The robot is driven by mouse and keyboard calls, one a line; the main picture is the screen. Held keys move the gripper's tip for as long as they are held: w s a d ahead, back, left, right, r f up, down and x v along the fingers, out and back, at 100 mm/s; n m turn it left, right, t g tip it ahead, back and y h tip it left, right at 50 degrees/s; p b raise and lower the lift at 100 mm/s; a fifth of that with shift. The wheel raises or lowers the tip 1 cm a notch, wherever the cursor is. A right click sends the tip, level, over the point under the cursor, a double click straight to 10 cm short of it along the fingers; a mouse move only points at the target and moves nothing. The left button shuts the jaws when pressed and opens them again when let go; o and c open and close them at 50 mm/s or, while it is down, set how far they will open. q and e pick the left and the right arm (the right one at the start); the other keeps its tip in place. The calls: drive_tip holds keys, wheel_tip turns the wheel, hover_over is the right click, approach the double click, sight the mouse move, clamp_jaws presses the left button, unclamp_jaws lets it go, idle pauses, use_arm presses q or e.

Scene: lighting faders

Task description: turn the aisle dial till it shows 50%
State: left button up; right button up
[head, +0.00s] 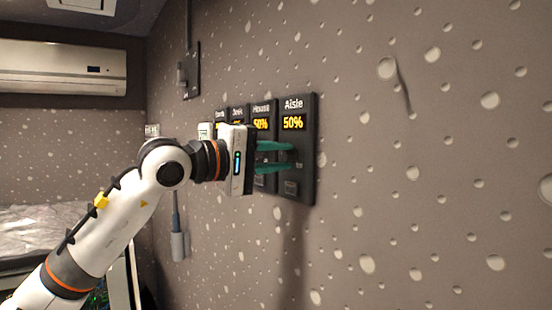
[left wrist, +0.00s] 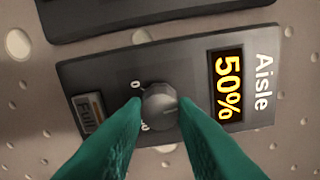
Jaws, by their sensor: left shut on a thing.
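The Aisle panel (head: 297,185) is the rightmost dark panel on the wall, and its display (head: 293,123) reads 50%. In the left wrist view the Aisle panel (left wrist: 190,60) lies sideways, with its display (left wrist: 229,85) also reading 50%. The aisle dial (left wrist: 160,101) is a round grey knob between the display and a Full button (left wrist: 88,113). My left gripper (left wrist: 158,110) has its green fingers shut on the dial, one on each side. In the head view the left gripper (head: 290,157) reaches the panel from the left and hides the dial. My right gripper is not in view.
The House panel (head: 262,108) beside it also reads 50%. Two more panels, partly hidden by my arm, stand further left. A dark wall fixture (head: 191,72) is above them. The wall right of the Aisle panel is free of fixtures.

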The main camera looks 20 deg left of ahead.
use_arm(q)
drive_tip(key=shift+m, duration=0.6)
drive_tip(key=o, duration=1)
drive_tip(key=shift+d, duration=0.1)
drive_tip(key=b+v, duration=0.3)
drive_tip(key=v, duration=0.9)
